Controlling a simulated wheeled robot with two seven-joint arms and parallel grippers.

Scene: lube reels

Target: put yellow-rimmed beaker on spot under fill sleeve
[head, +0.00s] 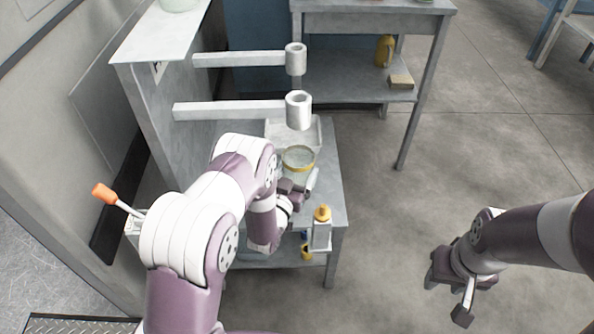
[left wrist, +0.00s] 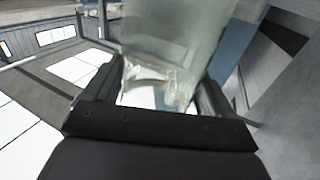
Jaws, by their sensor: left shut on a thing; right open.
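The yellow-rimmed beaker (head: 298,157) is a clear glass vessel above the grey bench, just beyond my left gripper (head: 297,190). My left gripper is shut on the beaker; the glass (left wrist: 165,70) fills the space between its fingers in the left wrist view. Two white sleeves on horizontal arms stick out from the panel: a nearer one (head: 299,110) and a farther one (head: 295,59). The nearer sleeve is just beyond the beaker in the picture. A pale tray (head: 310,127) lies below it. I cannot tell the beaker's height above the bench. My right gripper (head: 449,297) is open and empty over the floor.
A white bottle with a yellow cap (head: 322,229) stands at the bench's front right. An orange-handled lever (head: 105,194) is at the left. A second table (head: 365,22) stands behind, with a yellow jug (head: 384,50) on its shelf.

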